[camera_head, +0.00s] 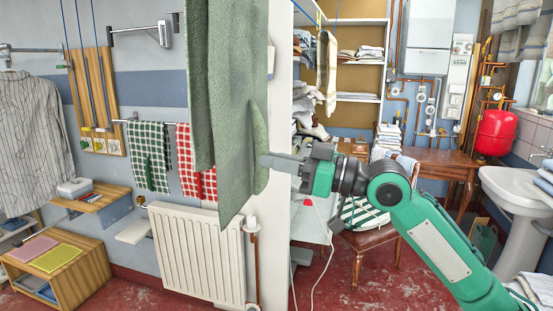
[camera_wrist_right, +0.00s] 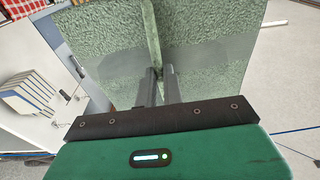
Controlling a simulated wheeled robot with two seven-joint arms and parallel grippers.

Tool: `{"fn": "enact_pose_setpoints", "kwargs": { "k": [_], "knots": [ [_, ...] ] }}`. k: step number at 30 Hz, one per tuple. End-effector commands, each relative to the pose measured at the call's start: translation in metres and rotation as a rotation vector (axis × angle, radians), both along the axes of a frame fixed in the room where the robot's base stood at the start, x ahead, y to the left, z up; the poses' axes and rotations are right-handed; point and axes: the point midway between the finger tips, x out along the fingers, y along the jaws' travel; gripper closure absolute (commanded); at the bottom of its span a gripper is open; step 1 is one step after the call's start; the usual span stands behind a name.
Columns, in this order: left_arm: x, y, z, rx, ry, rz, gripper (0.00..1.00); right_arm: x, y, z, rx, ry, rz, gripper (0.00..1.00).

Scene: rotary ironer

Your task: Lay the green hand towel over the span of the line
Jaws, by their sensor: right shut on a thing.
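The green hand towel (camera_head: 225,110) hangs as a long sheet in the middle of the head view. Its top runs out of the picture, so I cannot see what bears it there. My right gripper (camera_head: 268,160) is at the towel's right edge, with a raised fold of cloth at its fingers. In the right wrist view the gripper (camera_wrist_right: 158,88) is shut on a ridge of the green towel (camera_wrist_right: 205,40), which spreads on both sides. Thin blue cord (camera_head: 305,13) shows at the top of the head view; I cannot tell whether it touches the towel. My left gripper is not in view.
A white radiator (camera_head: 195,252) stands below and behind the towel. Green and red checked cloths (camera_head: 148,155) hang on a wall rail. A pale wall edge (camera_head: 280,60) is just right of the towel. A chair (camera_head: 375,240) and a sink (camera_head: 520,190) are at right.

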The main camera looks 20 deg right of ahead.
Motion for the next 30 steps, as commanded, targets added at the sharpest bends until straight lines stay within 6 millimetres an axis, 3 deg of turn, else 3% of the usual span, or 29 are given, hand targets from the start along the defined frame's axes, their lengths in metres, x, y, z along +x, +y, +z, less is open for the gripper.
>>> {"fn": "enact_pose_setpoints", "kwargs": {
  "k": [24,28,30],
  "knots": [
    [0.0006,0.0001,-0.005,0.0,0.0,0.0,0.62,-0.0001,-0.0001,-0.008,0.001,-0.001,0.0,1.0],
    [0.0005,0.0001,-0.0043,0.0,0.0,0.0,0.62,-0.0001,-0.0001,-0.0072,0.001,-0.001,0.0,0.7],
    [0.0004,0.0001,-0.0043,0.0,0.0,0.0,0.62,-0.0001,-0.0001,-0.0073,0.001,-0.001,0.0,0.66]
  ]
}}
